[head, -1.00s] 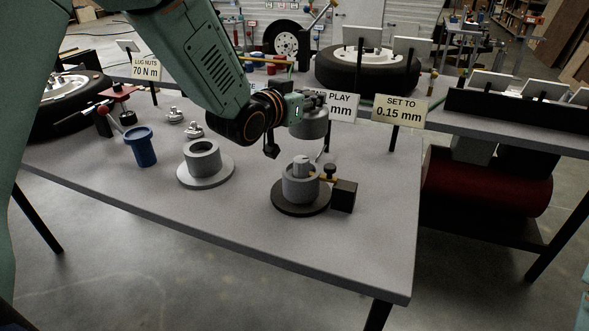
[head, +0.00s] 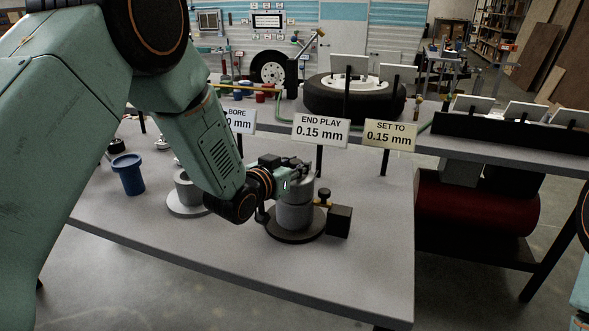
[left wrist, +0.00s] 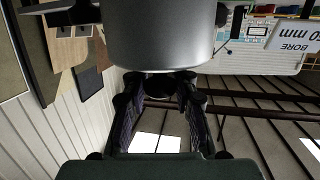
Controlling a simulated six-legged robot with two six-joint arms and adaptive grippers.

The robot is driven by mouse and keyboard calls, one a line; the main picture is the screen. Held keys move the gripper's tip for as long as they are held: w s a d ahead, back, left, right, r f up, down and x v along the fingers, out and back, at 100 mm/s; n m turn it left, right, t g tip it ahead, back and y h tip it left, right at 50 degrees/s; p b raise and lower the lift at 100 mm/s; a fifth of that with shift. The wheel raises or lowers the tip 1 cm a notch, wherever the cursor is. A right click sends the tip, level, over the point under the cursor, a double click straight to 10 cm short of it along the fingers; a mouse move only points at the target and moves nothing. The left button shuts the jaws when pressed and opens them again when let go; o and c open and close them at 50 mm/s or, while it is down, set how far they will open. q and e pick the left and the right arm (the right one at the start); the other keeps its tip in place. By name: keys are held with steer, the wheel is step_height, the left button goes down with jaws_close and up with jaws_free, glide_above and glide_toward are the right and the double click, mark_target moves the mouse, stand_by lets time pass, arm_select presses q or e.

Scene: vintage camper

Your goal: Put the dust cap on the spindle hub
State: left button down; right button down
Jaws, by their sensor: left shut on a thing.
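The dust cap (head: 301,186) is a grey metal cylinder held by my left gripper (head: 292,168). In the head view it is over the spindle hub (head: 295,217), a grey cylinder on a dark round base. The two look in line and their edges meet or overlap; I cannot tell whether the cap is seated or just above. In the left wrist view the cap (left wrist: 160,40) fills the top, with the dark fingers of my left gripper (left wrist: 158,88) against it. The hub's top is hidden. My right gripper is not in view.
A dark block (head: 340,221) with a brass-coloured fitting stands right beside the hub. A grey ring part (head: 186,194) and a blue cup (head: 128,174) stand to the left. Sign plates (head: 320,130) on posts stand behind. The table front (head: 350,280) is clear.

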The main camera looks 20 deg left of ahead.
arm_select(q)
steer(key=shift+w+f, duration=0.25)
steer(key=shift+f, duration=0.05)
steer(key=shift+s+a, duration=0.15)
steer(key=shift+a, duration=0.1)
steer(key=shift+s+f, duration=0.1)
steer(key=c, duration=1.5)
jaws_free()
steer(key=shift+d, duration=0.1)
steer(key=o, duration=0.3)
steer(key=shift+d+f, duration=0.1)
steer(key=shift+d, duration=0.05)
steer(key=shift+o, duration=0.7)
steer(key=shift+w, duration=0.2)
steer(key=shift+s+a, duration=0.15)
steer(key=shift+a, duration=0.05)
